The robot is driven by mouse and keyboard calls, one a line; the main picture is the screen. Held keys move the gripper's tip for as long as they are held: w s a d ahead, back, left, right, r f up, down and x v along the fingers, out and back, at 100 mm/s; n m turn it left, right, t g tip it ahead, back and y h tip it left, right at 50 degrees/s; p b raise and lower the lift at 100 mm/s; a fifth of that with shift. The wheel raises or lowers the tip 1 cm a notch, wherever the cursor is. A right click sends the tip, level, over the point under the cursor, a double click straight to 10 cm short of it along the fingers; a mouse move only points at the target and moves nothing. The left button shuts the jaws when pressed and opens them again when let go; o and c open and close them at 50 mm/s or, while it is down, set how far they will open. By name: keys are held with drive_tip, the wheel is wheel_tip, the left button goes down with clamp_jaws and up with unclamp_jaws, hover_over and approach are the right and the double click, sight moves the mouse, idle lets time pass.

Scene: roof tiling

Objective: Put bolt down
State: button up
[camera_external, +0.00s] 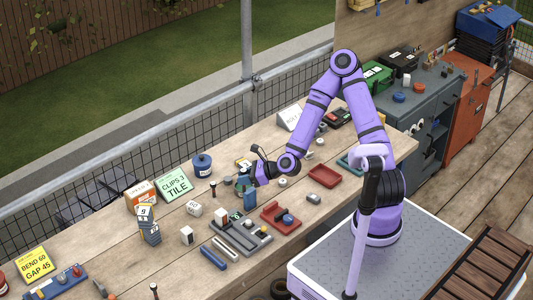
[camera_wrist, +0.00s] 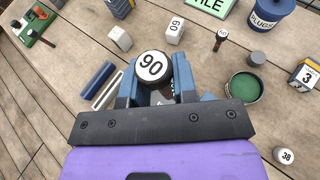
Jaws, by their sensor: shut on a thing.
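My gripper (camera_wrist: 155,82) is shut on a bolt (camera_wrist: 153,66) with a round white head marked 90 and a dark rim. The head faces the wrist camera between the blue fingers, and the shank below is mostly hidden. In the external view my gripper (camera_external: 250,200) points down over the middle of the bench. I cannot make out the bolt there, nor tell whether it touches the wood. Another bolt-like piece with a marked head (camera_wrist: 221,35) stands apart, toward the sign.
A round green-lined tin (camera_wrist: 245,87) is close on the right. A blue bar (camera_wrist: 92,84) lies on the left. A grey tray (camera_external: 236,239) and a red tray (camera_external: 281,217) sit toward the bench front. A blue pot (camera_external: 202,166) stands behind.

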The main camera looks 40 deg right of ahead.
drive_tip(key=d+m+t+h, duration=0.2)
drive_tip(key=d+m+h, duration=0.1)
drive_tip(key=d, duration=2.7)
drive_tip(key=s+d+f, duration=0.2)
drive_tip(key=s+d, duration=0.3)
drive_tip(key=d, duration=0.5)
drive_tip(key=shift+m+h, duration=0.3)
drive_tip(key=shift+m, duration=0.1)
drive_tip(key=shift+a+f, duration=0.1)
drive_tip(key=shift+f, duration=6.3)
drive_tip(key=shift+f, duration=0.15)
drive_tip(key=o, duration=0.9)
drive_tip(key=shift+o, duration=0.2)
